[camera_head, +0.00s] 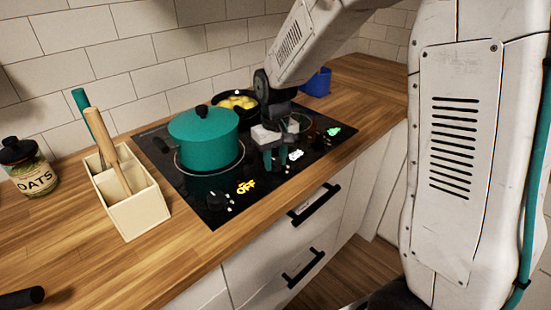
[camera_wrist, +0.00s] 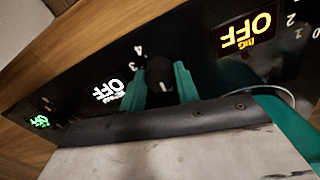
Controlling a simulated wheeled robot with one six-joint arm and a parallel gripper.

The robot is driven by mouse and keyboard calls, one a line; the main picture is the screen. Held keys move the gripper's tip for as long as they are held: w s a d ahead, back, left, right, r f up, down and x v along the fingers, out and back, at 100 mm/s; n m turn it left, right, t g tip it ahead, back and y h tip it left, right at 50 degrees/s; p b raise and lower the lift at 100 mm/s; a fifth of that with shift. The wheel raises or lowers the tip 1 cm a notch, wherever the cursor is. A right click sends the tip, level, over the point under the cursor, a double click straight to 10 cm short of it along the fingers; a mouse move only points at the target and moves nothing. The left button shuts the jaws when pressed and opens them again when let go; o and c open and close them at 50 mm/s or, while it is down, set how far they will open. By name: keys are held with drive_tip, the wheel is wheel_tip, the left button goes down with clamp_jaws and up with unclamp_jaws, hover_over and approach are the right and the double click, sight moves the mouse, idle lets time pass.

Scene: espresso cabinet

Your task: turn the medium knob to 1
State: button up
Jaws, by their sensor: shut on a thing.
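My gripper (camera_head: 275,157) is over the cooktop's front control strip, its jaws pointing down. In the wrist view its teal fingers (camera_wrist: 160,80) are on either side of a black knob (camera_wrist: 158,70), shut on it. This knob is beside the white display (camera_wrist: 108,90), which reads OFF; its small label is blurred. The white display also shows in the head view (camera_head: 296,155). Small dial numbers, such as 4 and 3, show near the knob. The gripper hides the knob in the head view.
The orange display (camera_wrist: 247,30) reads BIG OFF, and the green display (camera_wrist: 40,122) also reads OFF. A teal pot (camera_head: 204,140) stands on the cooktop left of my gripper. A black pan (camera_head: 228,112) with yellow food and a blue container (camera_head: 317,82) are behind.

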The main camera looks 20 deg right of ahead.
sight(275, 160)
drive_tip(key=m, duration=0.3)
drive_tip(key=shift+m, duration=2.2)
drive_tip(key=o, duration=1)
wheel_tip(275, 160, up, 8)
drive_tip(key=shift+f, duration=0.1)
